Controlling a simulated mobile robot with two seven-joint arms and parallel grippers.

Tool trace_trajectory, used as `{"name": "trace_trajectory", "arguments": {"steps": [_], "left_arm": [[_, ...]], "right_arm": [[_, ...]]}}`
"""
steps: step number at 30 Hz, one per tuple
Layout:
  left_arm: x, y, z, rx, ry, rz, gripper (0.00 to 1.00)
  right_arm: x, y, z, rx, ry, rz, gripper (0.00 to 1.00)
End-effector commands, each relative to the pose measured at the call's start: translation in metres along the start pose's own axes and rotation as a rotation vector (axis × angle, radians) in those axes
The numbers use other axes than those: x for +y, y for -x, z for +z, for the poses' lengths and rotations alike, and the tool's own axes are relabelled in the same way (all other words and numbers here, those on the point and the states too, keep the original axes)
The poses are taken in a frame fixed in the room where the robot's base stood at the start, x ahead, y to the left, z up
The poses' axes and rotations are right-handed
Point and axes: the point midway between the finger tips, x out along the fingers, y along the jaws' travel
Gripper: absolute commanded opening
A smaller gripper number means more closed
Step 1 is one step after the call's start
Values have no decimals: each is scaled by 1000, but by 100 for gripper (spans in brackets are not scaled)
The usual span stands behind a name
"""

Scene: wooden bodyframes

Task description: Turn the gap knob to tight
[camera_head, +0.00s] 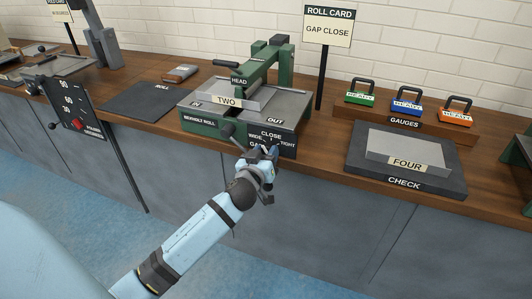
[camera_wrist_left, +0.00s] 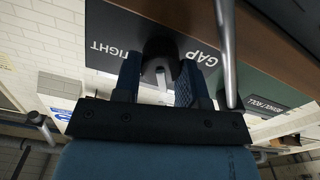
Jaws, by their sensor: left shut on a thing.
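The gap knob (camera_wrist_left: 160,46) is dark and round with a pale pointer mark. It sits on the black front panel (camera_head: 285,145) of the green bending machine (camera_head: 200,121), labelled CLOSE, WIDE, TIGHT and GAP. My left gripper (camera_head: 262,153) is in front of this panel and covers most of the knob in the head view. In the left wrist view, the fingers of my left gripper (camera_wrist_left: 160,82) stand on both sides of the knob, shut on it. I cannot tell exactly which label the pointer faces. My right gripper is not in view.
A lever with a dark ball end (camera_head: 228,130) stands just left of my gripper; its metal rod (camera_wrist_left: 227,50) passes close in the wrist view. A plate marked TWO (camera_head: 245,98) lies in the machine. The ROLL CARD sign (camera_head: 328,28) reads GAP CLOSE. A CHECK block (camera_head: 440,183) stands right.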

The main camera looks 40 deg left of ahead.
Motion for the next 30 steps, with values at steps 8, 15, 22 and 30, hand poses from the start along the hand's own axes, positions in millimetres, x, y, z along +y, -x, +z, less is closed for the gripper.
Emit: {"name": "trace_trajectory", "arguments": {"steps": [8, 15, 22, 30], "left_arm": [[1, 0, -1, 0, -87, -2, 15], [1, 0, -2, -1, -273, -2, 15], [2, 0, -2, -1, -492, 0, 15], [2, 0, -1, -1, -749, -1, 15]], "right_arm": [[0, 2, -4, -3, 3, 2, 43], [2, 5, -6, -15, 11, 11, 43], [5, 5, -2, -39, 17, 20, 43], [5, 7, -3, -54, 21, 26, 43]]}}
